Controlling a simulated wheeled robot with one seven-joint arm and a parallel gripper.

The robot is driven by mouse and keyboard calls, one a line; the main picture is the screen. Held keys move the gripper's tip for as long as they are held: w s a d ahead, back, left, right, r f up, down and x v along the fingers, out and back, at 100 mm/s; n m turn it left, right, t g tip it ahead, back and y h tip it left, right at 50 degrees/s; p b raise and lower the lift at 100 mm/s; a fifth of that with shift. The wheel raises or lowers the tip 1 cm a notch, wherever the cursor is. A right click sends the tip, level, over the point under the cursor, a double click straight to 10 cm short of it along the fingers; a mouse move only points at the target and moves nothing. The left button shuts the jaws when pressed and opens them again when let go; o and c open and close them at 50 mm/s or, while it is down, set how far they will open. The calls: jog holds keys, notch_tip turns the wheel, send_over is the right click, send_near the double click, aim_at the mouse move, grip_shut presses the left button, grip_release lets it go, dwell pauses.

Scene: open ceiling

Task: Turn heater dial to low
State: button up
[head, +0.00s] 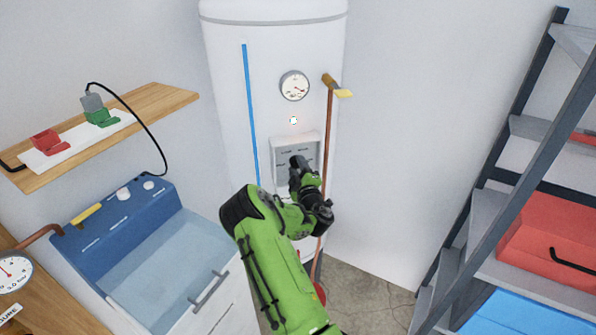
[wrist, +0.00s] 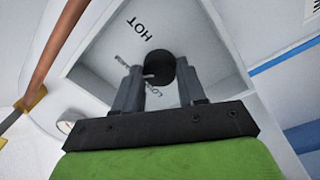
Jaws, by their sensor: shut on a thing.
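The white water heater (head: 223,90) stands upright against the wall in the head view. Its recessed control panel (head: 279,143) is on the front, partly hidden by my arm. In the wrist view the black round dial (wrist: 161,68) sits on the panel between markings that include HOT and a partly covered LOW. My gripper (wrist: 148,75) is shut on the dial, with its two fingers at the knob. In the head view my gripper (head: 298,165) reaches into the panel, and the dial is hidden behind it.
A copper pipe (head: 328,140) with a yellow-handled valve (head: 335,86) runs just right of the panel. A round gauge (head: 294,85) is above it. A blue-topped washer (head: 110,215) is at left, and a metal shelf (head: 490,180) with a red toolbox (head: 555,235) at right.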

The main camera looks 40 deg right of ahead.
jog(key=n, duration=0.7)
jog(key=shift+f+y+b, duration=0.1)
jog(key=shift+y+b, duration=0.2)
jog(key=shift+b, duration=0.1)
jog(key=n, duration=0.6)
jog(key=shift+n+y, duration=0.3)
jog(key=shift+y, duration=0.1)
jog(key=o, duration=1.1)
jog(key=shift+c, duration=0.2)
jog(key=shift+s+d, duration=0.1)
jog(key=b+v, duration=0.8)
jog(key=v, duration=0.7)
jog(key=shift+s+a+f, duration=0.2)
jog(key=shift+s+a, duration=0.05)
jog(key=shift+s, duration=0.05)
